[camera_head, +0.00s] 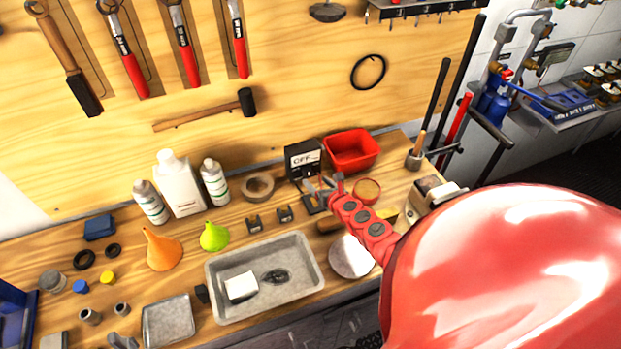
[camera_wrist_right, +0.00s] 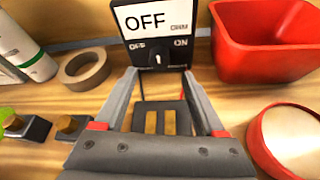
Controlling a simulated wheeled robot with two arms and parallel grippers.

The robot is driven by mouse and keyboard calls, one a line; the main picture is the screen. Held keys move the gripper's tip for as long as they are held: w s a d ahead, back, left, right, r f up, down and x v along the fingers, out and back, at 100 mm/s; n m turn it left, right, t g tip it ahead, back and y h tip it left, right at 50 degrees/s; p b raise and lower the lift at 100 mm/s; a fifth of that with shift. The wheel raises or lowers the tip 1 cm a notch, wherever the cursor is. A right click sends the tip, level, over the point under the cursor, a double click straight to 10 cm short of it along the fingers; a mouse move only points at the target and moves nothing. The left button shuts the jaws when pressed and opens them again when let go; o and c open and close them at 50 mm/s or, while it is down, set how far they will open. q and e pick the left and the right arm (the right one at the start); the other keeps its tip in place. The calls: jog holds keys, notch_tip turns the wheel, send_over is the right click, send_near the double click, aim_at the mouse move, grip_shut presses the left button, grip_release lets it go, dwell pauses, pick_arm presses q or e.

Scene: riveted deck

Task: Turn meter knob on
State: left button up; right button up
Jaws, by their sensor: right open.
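The black meter (camera_head: 303,157) stands at the back of the wooden bench, its screen reading OFF. In the right wrist view the meter (camera_wrist_right: 125,22) faces me, with its small knob (camera_wrist_right: 158,59) between the printed labels OFF and ON. The knob appears to point up, toward neither label clearly. My right gripper (camera_head: 322,184) is in front of the meter; in the wrist view the right gripper (camera_wrist_right: 159,76) is open, with its fingertips just below and on either side of the knob. I cannot tell if they touch the meter. My left gripper is not in view.
A red bin (camera_wrist_right: 262,42) stands right of the meter, and a tape roll (camera_wrist_right: 86,68) lies left. A round red-rimmed tin (camera_wrist_right: 290,138) is at right. White bottles (camera_head: 180,184) and a metal tray (camera_head: 265,277) stand farther left on the bench.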

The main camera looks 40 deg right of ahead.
aim_at(309, 175)
jog(key=x, duration=0.4)
jog(key=shift+w+d, duration=0.15)
jog(key=shift+w, duration=0.1)
jog(key=shift+w+f, duration=0.35)
jog(key=shift+w, duration=0.2)
grip_shut()
